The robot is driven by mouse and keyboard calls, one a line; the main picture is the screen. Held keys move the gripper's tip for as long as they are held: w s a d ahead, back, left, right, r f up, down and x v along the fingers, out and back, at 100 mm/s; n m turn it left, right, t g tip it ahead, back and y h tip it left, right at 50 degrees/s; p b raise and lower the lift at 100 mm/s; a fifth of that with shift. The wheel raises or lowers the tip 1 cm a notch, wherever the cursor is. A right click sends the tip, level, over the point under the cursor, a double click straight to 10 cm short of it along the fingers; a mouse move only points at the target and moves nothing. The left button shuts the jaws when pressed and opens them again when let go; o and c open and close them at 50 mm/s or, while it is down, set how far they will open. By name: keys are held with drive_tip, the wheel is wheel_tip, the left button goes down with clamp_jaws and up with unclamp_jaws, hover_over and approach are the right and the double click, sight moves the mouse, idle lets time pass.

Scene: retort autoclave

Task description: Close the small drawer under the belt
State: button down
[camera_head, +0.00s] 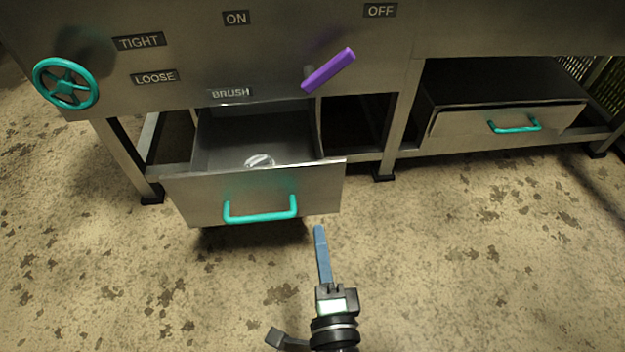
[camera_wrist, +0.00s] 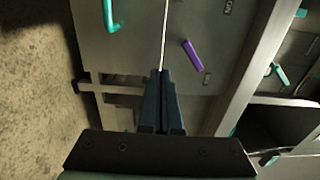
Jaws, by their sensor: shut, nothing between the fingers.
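A grey metal drawer (camera_head: 190,200) under the BRUSH label is pulled well out, its inside open to view. It has a turquoise bar handle (camera_head: 261,212) and a small pale, shiny thing (camera_head: 260,160) inside. The drawer front also shows in the wrist view (camera_wrist: 120,50), with its handle (camera_wrist: 110,16) at the top left. Another, lower-set drawer (camera_head: 510,120) with a turquoise handle is at the right; how far out it stands I cannot tell. My gripper (camera_head: 318,229) is shut and empty, just in front of the BRUSH drawer's lower right corner; contact is unclear. It also shows in the wrist view (camera_wrist: 160,74).
A purple lever (camera_head: 328,70) sticks out above the BRUSH drawer's right side. A turquoise wheel (camera_head: 66,83) is on the panel at the left. Metal legs (camera_head: 384,172) stand beside the drawers. The speckled floor (camera_head: 480,260) in front is clear.

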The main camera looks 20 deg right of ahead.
sight(308, 166)
drive_tip(key=b+x, duration=0.1)
drive_tip(key=x, duration=1.2)
drive_tip(key=shift+b, duration=0.4)
